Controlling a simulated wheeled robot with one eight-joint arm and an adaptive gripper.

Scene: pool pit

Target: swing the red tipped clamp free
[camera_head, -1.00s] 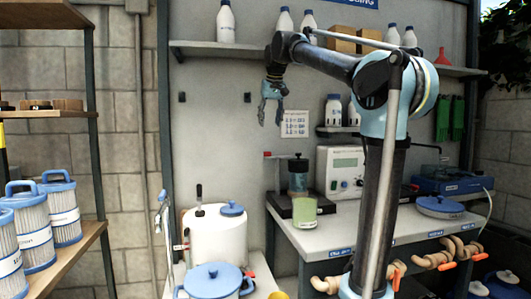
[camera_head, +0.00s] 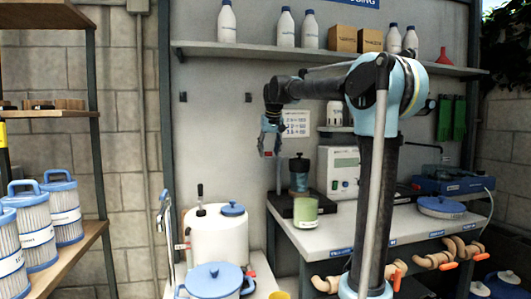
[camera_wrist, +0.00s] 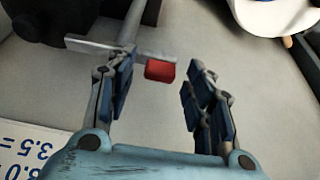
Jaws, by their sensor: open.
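The clamp's red tip (camera_wrist: 160,71) sits at the end of a grey bar (camera_wrist: 90,45) on a thin upright rod (camera_head: 278,178). My gripper (camera_head: 269,153) is open and points down at the top of the rod. In the wrist view my gripper (camera_wrist: 161,68) has the red tip between its spread fingers, nearer the left finger. The left finger overlaps the bar; whether it touches cannot be told. A dark capped vessel (camera_head: 299,180) stands beside the rod above a green beaker (camera_head: 305,212).
A white tank with a blue lid (camera_head: 218,238) stands at lower left of the bench (camera_head: 345,238). A white instrument (camera_head: 338,172) is right of the stand. A printed sign (camera_head: 297,122) hangs behind my gripper. A shelf with bottles (camera_head: 310,30) runs above.

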